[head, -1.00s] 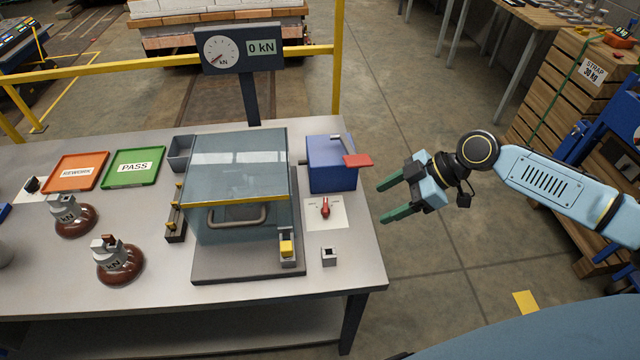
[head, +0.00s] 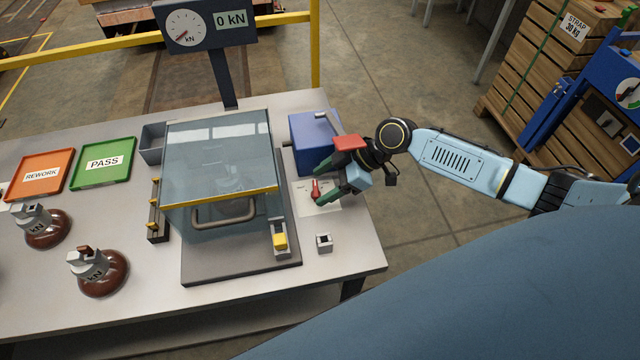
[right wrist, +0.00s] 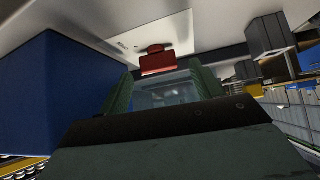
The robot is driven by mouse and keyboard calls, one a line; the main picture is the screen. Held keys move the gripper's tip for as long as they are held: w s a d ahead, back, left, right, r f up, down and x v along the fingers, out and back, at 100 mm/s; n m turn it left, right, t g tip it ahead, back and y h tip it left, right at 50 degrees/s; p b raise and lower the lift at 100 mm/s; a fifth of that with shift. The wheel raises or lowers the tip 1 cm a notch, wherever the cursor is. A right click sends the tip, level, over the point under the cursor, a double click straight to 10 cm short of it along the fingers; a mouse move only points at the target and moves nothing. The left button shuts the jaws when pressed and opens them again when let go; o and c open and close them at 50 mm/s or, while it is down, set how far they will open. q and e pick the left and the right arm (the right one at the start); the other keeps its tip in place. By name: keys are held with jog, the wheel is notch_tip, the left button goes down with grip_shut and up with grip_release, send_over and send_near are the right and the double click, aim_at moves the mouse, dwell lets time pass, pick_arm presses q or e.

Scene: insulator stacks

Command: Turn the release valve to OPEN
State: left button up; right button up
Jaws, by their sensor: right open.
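The release valve (head: 316,188) is a small red handle on a white label plate (head: 305,207) on the table, right of the clear-walled test box. My right gripper (head: 321,184) is open at the valve, one green finger on its far side and one on its near side. I cannot tell whether either finger touches it. In the right wrist view the red valve handle (right wrist: 157,62) shows ahead, between the fingertips. The plate's lettering is too small to read, so the valve's setting is unclear. My left gripper is not in view.
A blue pump box (head: 310,140) with a red-ended lever (head: 346,143) stands close behind my right gripper. The clear box (head: 218,165) is left of the valve. A small grey socket block (head: 324,243) sits in front. The gauge (head: 208,25) reads 0 kN.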

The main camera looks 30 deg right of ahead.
jog(key=shift+x, duration=0.9)
jog(key=shift+c, duration=0.3)
jog(key=c, duration=0.9)
jog(key=shift+r+m+p, duration=0.15)
jog(key=shift+m+p, duration=0.15)
jog(key=shift+p, duration=0.3)
jog(key=m+t+h+p, duration=0.1)
jog(key=m+t+p, duration=0.1)
jog(key=p, duration=0.3)
jog(key=m+t+h+p, duration=0.1)
jog(key=m+h+p, duration=0.1)
jog(key=p, duration=0.3)
jog(key=shift+s+a+r+m+t, duration=0.2)
jog(key=shift+m+t, duration=0.2)
jog(key=shift+m, duration=0.5)
pick_arm(q)
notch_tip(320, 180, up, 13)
jog(key=p, duration=0.2)
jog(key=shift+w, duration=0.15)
pick_arm(e)
jog(key=shift+f+m+h, duration=0.3)
jog(key=shift+m+h, duration=0.1)
jog(key=shift+m, duration=0.1)
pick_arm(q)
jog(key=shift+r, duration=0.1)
pick_arm(e)
jog(key=o, duration=1)
jog(key=shift+c, duration=0.2)
